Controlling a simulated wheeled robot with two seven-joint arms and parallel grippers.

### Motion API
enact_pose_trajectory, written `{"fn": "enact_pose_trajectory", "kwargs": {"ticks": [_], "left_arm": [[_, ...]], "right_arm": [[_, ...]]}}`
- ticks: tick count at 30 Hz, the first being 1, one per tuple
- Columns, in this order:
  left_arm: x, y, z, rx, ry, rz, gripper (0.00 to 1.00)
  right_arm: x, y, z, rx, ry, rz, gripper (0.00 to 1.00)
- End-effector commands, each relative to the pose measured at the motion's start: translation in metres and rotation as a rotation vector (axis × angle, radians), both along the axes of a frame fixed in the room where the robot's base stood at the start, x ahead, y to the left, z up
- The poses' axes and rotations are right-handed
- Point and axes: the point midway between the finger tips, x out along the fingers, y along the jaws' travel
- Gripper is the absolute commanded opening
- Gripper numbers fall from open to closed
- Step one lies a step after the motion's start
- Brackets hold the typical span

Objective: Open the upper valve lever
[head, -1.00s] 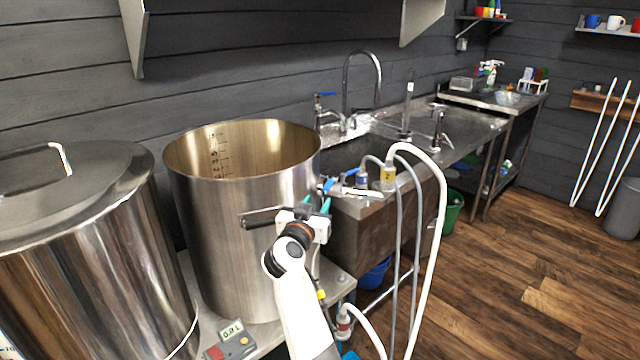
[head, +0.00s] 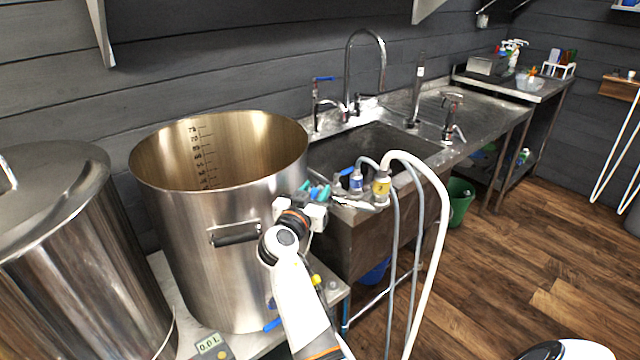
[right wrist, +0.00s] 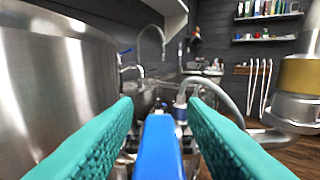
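A blue valve lever (right wrist: 158,150) stands in the middle of the right wrist view, between the two teal fingers of my right gripper (right wrist: 160,125). The fingers are apart, with a visible gap on each side of the lever. In the head view my right gripper (head: 320,192) is beside the right wall of the open steel kettle (head: 195,245), near its side handle (head: 235,234). My gripper and wrist partly hide the valve there. My left gripper is not in view.
A lidded steel vessel (head: 75,265) stands left of the kettle. Hoses with a yellow-banded coupling (head: 381,186) hang close to the right of my gripper, in front of the sink (head: 345,150). A digital meter (head: 212,345) lies low on the stand.

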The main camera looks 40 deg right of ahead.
Motion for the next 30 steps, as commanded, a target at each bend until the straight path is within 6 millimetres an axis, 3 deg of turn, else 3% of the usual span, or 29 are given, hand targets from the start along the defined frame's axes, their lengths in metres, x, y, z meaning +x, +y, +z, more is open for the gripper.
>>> {"fn": "enact_pose_trajectory", "kwargs": {"ticks": [8, 16, 30], "left_arm": [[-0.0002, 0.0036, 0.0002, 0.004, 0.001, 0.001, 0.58], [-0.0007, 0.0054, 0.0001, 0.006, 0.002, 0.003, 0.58], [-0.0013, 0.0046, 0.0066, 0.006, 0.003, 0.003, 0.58]], "right_arm": [[0.0000, 0.0006, -0.0004, 0.000, 0.000, 0.000, 0.38], [-0.0001, 0.0004, -0.0003, 0.000, 0.000, 0.000, 0.00], [-0.0030, -0.0020, 0.0013, 0.000, 0.000, 0.051, 0.00]]}}
